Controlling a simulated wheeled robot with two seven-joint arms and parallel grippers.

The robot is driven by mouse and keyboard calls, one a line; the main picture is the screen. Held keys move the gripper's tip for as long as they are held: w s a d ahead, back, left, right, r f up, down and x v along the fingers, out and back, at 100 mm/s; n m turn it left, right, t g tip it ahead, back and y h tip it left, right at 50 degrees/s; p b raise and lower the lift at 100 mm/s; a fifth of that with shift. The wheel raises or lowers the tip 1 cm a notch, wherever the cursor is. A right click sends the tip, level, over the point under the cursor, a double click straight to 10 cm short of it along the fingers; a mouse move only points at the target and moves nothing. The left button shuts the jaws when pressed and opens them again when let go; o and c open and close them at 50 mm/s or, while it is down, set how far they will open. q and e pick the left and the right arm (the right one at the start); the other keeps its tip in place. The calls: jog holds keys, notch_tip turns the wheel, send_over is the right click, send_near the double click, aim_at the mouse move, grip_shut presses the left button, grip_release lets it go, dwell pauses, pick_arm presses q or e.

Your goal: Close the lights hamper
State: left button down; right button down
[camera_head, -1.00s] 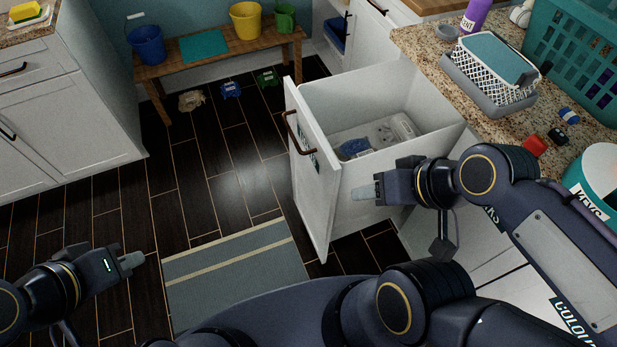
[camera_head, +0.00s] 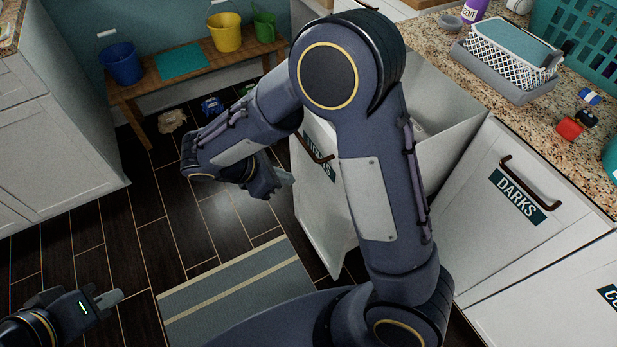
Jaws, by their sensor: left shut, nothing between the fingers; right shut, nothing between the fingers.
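The lights hamper (camera_head: 462,122) is a white pull-out drawer, standing open from the counter. Its front panel (camera_head: 322,215) faces left, with a dark handle and a partly covered label. My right arm crosses in front of the hamper and hides much of its inside and front. My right gripper (camera_head: 284,179) is shut and empty, just left of the front panel near the handle; whether it touches the panel I cannot tell. My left gripper (camera_head: 112,299) is shut and empty, low at the left over the floor.
The shut darks hamper (camera_head: 480,215) stands to the right, under the granite counter (camera_head: 565,150). A wooden bench (camera_head: 150,92) with buckets is at the back. A striped grey mat (camera_head: 230,285) lies on the dark floor. White cabinets (camera_head: 60,140) stand at left.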

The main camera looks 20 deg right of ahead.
jog(key=f, duration=0.1)
jog(key=b, duration=0.1)
send_near(330, 179)
notch_tip(330, 179, down, 4)
jog(key=d, duration=0.2)
jog(key=shift+d+f+n+h, duration=0.2)
jog(key=shift+d+n+h, duration=0.1)
jog(key=shift+d, duration=0.55)
jog(key=shift+d, duration=0.1)
